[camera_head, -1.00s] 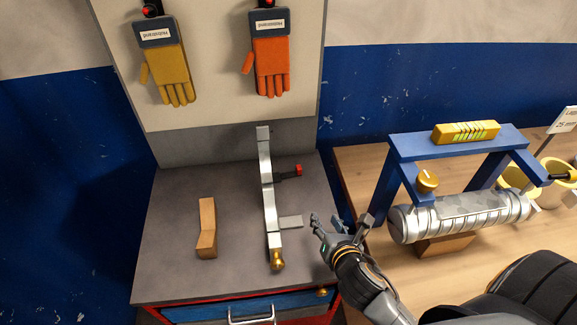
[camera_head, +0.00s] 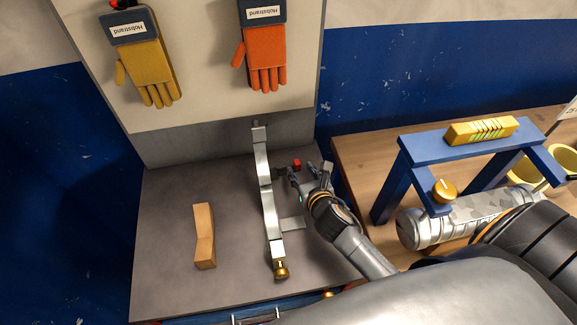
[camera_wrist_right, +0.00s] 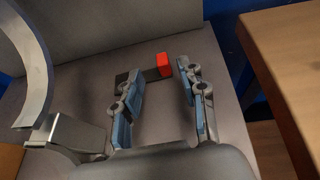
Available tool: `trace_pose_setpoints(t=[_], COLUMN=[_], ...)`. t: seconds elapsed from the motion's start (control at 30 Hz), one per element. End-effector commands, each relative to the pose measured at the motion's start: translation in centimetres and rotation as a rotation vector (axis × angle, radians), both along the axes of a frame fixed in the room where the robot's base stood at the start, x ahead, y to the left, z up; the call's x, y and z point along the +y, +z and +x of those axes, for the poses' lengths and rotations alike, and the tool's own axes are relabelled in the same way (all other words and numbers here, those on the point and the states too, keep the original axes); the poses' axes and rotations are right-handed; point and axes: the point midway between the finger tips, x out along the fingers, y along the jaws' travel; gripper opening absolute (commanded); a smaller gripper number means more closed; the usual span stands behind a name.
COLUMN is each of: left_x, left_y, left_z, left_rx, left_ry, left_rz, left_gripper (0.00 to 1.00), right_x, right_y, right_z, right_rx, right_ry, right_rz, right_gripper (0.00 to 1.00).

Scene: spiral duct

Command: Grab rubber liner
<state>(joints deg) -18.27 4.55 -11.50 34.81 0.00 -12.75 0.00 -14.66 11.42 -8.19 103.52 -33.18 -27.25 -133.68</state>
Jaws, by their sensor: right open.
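A short dark bar (camera_wrist_right: 150,74) with a red end block (camera_wrist_right: 165,62) lies on the grey worktop; its red end (camera_head: 296,163) also shows in the head view, beside a long metal bracket (camera_head: 265,185). I cannot tell for certain whether this bar is the rubber liner. My right gripper (camera_head: 308,170) is open, just right of the bracket and close to the red end. In the right wrist view its fingers (camera_wrist_right: 160,70) stand apart, with the red block between or just beyond their tips. No grip shows. My left gripper is out of view.
A tan angled block (camera_head: 204,236) lies left of the bracket on the worktop (camera_head: 165,230). Two gloves hang on the back panel. To the right, a wooden table (camera_head: 365,160) bears a blue frame (camera_head: 400,175) over a metal duct (camera_head: 440,222).

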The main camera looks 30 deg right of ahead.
Motion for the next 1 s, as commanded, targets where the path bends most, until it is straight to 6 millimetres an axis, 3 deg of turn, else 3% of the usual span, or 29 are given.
trace_pose_setpoints(t=[0.3,0.53,0.83,1.0], left_x=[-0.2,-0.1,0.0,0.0], left_y=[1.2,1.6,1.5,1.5], left_z=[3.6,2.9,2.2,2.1], left_rx=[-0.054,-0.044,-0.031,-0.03], left_ry=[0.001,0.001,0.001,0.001], left_rz=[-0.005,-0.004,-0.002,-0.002], left_gripper=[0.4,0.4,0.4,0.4], right_x=[-0.6,-1.0,-1.1,-1.1], right_y=[-1.0,-2.3,-2.5,-2.5], right_z=[2.4,4.7,5.1,5.1], right_rx=[0.001,-0.001,0.0,0.0], right_ry=[-0.003,-0.001,0.001,0.0], right_rz=[0.003,0.003,0.001,0.001], right_gripper=[0.41,0.41,0.41,0.09])
